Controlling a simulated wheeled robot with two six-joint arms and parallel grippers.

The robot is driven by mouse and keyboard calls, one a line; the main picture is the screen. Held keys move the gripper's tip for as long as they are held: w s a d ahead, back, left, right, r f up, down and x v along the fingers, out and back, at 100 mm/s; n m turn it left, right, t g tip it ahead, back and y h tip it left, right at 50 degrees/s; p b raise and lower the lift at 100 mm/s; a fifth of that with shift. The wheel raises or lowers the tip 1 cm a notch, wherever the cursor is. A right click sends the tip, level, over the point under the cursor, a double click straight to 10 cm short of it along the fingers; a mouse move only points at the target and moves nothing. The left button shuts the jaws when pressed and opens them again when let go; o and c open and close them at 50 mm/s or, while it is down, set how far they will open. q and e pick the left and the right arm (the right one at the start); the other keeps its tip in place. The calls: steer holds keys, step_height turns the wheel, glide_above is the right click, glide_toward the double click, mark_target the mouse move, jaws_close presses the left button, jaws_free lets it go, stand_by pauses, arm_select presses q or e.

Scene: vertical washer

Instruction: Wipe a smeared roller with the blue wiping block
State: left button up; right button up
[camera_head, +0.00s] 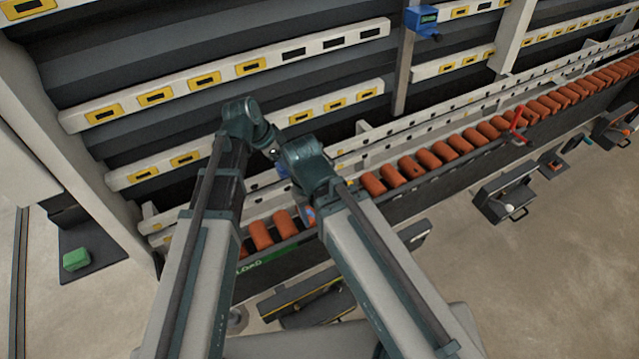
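A row of orange rollers (436,158) runs along the conveyor; small dark marks show on a few near the middle, but I cannot tell which roller is smeared. My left wrist (240,120) is above the near part of the conveyor, and its gripper is mostly hidden. My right wrist (305,160) is just right of it, over the rollers, with its fingers hidden behind the arm. Small blue patches (281,171) show beside the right wrist and lower at the rollers; I cannot tell whether they are the wiping block or whether a gripper holds it.
A blue box (424,22) is on an upright post. Racks with yellow-framed slots stand behind the conveyor. A red bracket (518,124) sits over the rollers. Dark trays (505,198) stick out at the right. A green block (76,260) rests at the left. Floor at lower right is clear.

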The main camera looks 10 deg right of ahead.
arm_select(q)
steer(key=shift+d+f, duration=0.15)
steer(key=shift+d, duration=0.05)
arm_select(e)
steer(key=shift+o, duration=1.2)
steer(key=shift+d+f, duration=0.15)
steer(key=shift+d, duration=0.05)
arm_select(q)
steer(key=shift+d+f+b, duration=0.1)
steer(key=shift+f+b, duration=0.25)
steer(key=shift+b, duration=0.25)
arm_select(e)
steer(key=shift+o, duration=1.1)
steer(key=shift+f, duration=0.4)
steer(key=shift+o, duration=0.6)
step_height(320, 180, down, 13)
steer(key=b, duration=1.3)
steer(key=shift+f, duration=0.2)
arm_select(q)
steer(key=s+d+f, duration=0.2)
steer(key=d+f, duration=0.1)
steer(key=f, duration=1)
steer(key=shift+f, duration=0.15)
arm_select(e)
steer(key=shift+r, duration=0.1)
arm_select(q)
steer(key=shift+s+f, duration=0.1)
